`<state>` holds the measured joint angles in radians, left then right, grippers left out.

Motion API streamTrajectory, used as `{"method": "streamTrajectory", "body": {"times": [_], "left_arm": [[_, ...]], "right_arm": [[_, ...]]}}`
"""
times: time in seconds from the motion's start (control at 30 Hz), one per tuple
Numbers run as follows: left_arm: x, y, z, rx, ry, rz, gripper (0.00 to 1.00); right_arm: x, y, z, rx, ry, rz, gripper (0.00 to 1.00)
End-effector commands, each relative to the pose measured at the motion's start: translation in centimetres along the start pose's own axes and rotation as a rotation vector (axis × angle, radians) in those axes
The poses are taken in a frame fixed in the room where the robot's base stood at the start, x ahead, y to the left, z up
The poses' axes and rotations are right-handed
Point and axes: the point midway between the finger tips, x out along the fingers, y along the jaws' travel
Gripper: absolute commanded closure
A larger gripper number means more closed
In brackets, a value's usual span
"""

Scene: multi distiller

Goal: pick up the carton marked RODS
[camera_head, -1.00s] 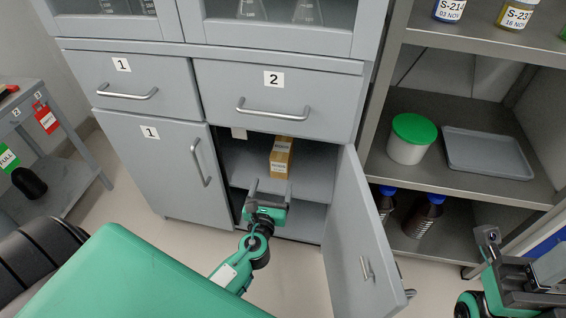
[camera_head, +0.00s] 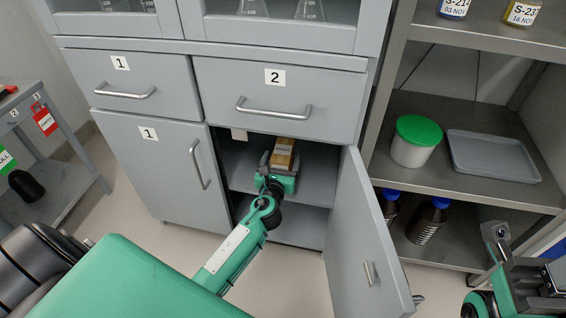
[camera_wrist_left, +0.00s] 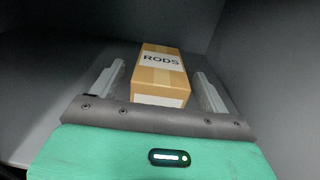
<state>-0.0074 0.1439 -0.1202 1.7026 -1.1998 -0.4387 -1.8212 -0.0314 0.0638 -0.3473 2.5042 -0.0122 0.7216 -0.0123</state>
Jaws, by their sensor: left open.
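The carton marked RODS (camera_wrist_left: 161,72) is a small tan box with a white label. It stands on the cabinet's inner shelf (camera_head: 318,184), behind the open door. In the head view the carton (camera_head: 284,150) is partly hidden by my left gripper (camera_head: 281,160). In the left wrist view my left gripper (camera_wrist_left: 160,85) is open, with one finger on each side of the carton and a visible gap on both sides. My right gripper (camera_head: 520,255) is at the lower right, away from the cabinet; its fingers do not show clearly.
The cabinet door (camera_head: 368,245) stands open to the right of my left arm. Closed door 1 (camera_head: 150,170) is on the left and drawer 2 (camera_head: 275,105) is above. A metal rack on the right holds a green-lidded tub (camera_head: 415,142), a grey tray (camera_head: 492,158) and bottles.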

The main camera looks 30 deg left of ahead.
Motion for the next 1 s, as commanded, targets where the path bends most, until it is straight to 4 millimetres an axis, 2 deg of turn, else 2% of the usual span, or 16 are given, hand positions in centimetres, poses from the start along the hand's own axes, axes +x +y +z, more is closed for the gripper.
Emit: {"method": "streamTrajectory", "body": {"times": [0.17,0.43,0.47,0.73,1.0], "left_arm": [[1.9,0.0,-0.1,0.001,0.0,0.0,0.22],[2.1,0.0,0.0,0.001,0.0,0.0,0.22],[2.1,0.0,0.0,0.001,0.0,0.0,0.26],[2.1,0.0,0.0,0.001,0.0,0.0,0.78],[2.1,0.0,0.1,0.001,-0.001,0.0,0.78]], "right_arm": [[0.7,-0.4,0.1,0.012,0.03,-0.006,0.64],[1.2,-0.5,0.1,0.02,0.039,0.001,0.64],[1.2,-0.5,0.1,0.02,0.039,0.001,0.64],[0.8,-0.4,0.1,0.016,0.031,-0.001,0.64],[0.7,-0.4,0.2,0.015,0.022,-0.004,0.64]]}}
